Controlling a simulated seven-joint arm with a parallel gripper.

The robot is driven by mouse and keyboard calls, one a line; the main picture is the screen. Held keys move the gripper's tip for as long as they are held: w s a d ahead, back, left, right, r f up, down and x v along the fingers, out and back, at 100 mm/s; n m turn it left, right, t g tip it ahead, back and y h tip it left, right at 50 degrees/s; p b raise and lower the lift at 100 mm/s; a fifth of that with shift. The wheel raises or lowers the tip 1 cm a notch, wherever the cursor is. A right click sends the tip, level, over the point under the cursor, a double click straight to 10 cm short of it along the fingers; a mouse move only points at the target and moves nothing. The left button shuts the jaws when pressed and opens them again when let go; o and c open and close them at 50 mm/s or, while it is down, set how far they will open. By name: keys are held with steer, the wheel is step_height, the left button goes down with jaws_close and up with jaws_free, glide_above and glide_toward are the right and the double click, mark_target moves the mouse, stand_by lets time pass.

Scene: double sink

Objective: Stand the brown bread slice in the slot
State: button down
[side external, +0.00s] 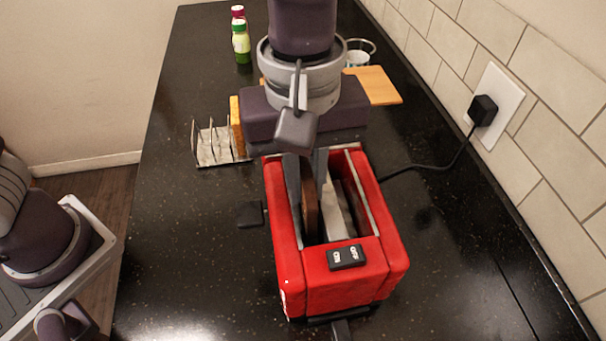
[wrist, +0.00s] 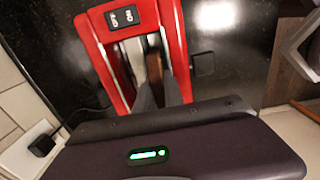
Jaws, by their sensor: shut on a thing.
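The red toaster (side external: 346,277) stands on the dark counter with two long slots open at the top. The brown bread slice (side external: 310,199) is upright, seen edge-on, at the toaster's left slot in the side view. My gripper (side external: 308,190) points down over the toaster and is shut on the slice. In the wrist view the brown slice (wrist: 154,68) shows between my fingers (wrist: 159,95), with the red toaster (wrist: 118,28) around it. How deep the slice sits in the slot is hidden by the fingers and the toaster walls.
A metal rack (side external: 216,145) with an orange-brown slice (side external: 236,125) stands at the left. Behind are a wooden board (side external: 378,85), a white cup (side external: 357,58) and bottles (side external: 241,44). A black cord runs to the wall plug (side external: 483,109). The front left counter is clear.

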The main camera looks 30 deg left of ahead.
steer(key=shift+s+a+f, duration=0.15)
steer(key=shift+f, duration=0.55)
steer(key=c, duration=1.3)
jaws_free()
steer(key=shift+c, duration=0.2)
steer(key=shift+r, duration=4.65)
steer(key=a+r+m+t, duration=0.1)
steer(key=a+r+m, duration=0.15)
steer(key=a, duration=0.75)
steer(key=s+a+f+m+t, duration=0.2)
steer(key=s+a+m, duration=0.1)
steer(key=s+a, duration=0.2)
steer(key=s+a+f+m+t, duration=0.2)
steer(key=s+a+m, duration=0.1)
steer(key=a, duration=0.6)
steer(key=shift+s, duration=0.9)
